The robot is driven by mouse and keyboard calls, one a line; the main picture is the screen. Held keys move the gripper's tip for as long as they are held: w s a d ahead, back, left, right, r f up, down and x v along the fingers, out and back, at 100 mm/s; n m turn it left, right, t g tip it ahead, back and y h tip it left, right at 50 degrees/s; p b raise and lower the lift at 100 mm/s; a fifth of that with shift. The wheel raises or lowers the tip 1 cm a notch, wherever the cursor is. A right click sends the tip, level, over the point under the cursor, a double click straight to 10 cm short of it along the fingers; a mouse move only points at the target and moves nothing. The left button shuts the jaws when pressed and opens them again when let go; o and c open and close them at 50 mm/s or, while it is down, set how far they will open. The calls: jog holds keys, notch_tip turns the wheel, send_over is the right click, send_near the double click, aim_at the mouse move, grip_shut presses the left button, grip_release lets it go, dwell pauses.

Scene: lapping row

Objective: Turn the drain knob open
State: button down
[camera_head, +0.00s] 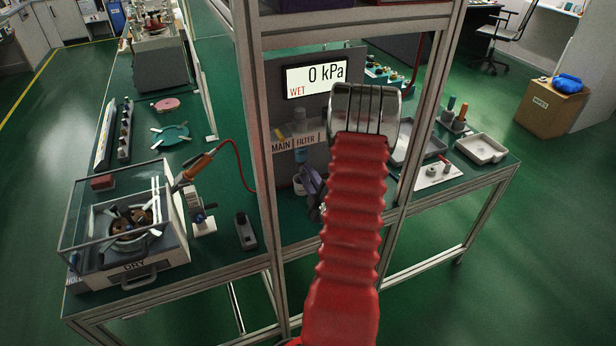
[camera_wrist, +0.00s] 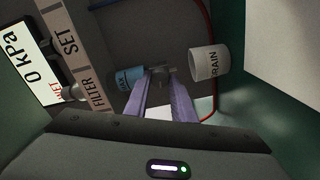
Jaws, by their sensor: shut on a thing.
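The drain knob (camera_wrist: 162,73) is a small grey piece at the end of the blue filter bowl (camera_wrist: 130,77) in the wrist view. My gripper (camera_wrist: 161,76) has its two purple fingers at either side of the knob and is shut on it; the tips hide part of it. In the head view my gripper (camera_head: 313,182) shows as a purple shape below the blue bowl (camera_head: 301,156), partly behind my red arm. The knob cannot be made out there, and its turn angle is unclear.
A white cup marked DRAIN (camera_wrist: 209,62) stands close to the fingers. The display (camera_head: 315,76) reads 0 kPa and WET. Frame posts (camera_head: 256,150) flank the panel.

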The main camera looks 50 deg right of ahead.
jog(key=shift+w+a+f+n, duration=0.1)
jog(key=shift+a+n, duration=0.05)
jog(key=shift+n, duration=0.75)
jog(key=c, duration=1.5)
grip_release()
jog(key=v, duration=1.3)
jog(key=shift+s+a, duration=0.15)
jog(key=shift+s, duration=0.2)
jog(key=shift+s, duration=0.1)
